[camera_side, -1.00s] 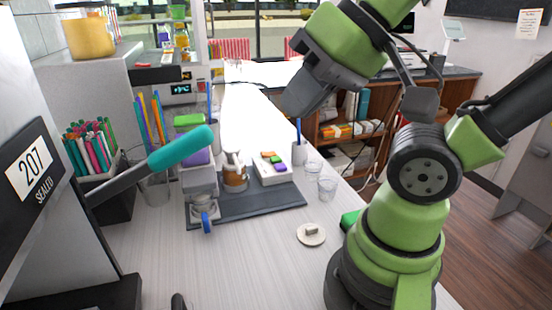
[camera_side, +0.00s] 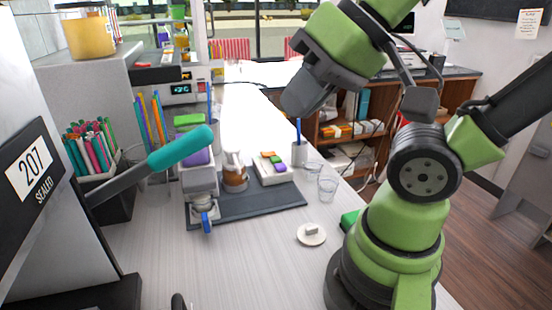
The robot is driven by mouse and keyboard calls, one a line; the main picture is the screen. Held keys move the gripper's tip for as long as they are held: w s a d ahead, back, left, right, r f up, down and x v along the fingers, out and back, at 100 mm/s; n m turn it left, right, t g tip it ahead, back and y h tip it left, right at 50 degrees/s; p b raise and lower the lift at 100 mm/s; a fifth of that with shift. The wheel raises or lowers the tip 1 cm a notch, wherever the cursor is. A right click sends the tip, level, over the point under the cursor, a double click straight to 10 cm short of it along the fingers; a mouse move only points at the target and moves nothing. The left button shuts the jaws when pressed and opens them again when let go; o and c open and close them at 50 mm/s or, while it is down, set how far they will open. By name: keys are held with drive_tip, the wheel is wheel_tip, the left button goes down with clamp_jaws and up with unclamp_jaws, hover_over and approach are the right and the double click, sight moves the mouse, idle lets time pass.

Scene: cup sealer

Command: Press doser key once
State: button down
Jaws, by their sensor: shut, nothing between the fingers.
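My gripper (camera_side: 296,105) is a dark grey block on my green arm, high in the upper middle of the view, pointing down and left. It is shut and empty, apart from everything on the table. Its fingertips are small and hard to make out. A white box with orange, green and purple keys (camera_side: 273,167) sits on the dark mat (camera_side: 255,203), below and left of my gripper in the picture. Left of it stands a grey and white device with green and purple parts (camera_side: 196,165). Which of these carries the doser key I cannot tell for certain.
A sealer with a teal-handled lever (camera_side: 180,148) stands at the left. A brown-filled jar (camera_side: 235,176), two clear cups (camera_side: 326,188), a white pen cup (camera_side: 299,153) and a round white lid (camera_side: 311,234) stand nearby. The front table (camera_side: 245,260) is mostly clear.

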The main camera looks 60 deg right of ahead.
drive_tip(key=shift+w, duration=0.1)
drive_tip(key=w+d+m+y, duration=0.1)
drive_tip(key=w+d+m, duration=0.1)
drive_tip(key=w+m, duration=0.5)
drive_tip(key=m+t+h, duration=0.2)
drive_tip(key=m+h, duration=0.2)
drive_tip(key=m, duration=1.3)
hover_over(275, 159)
wheel_tip(275, 159, down, 15)
drive_tip(key=shift+s+f, duration=0.15)
drive_tip(key=shift+f, duration=0.05)
drive_tip(key=shift+f+y, duration=0.1)
drive_tip(key=shift+y, duration=0.2)
drive_tip(key=shift+f, duration=4.3)
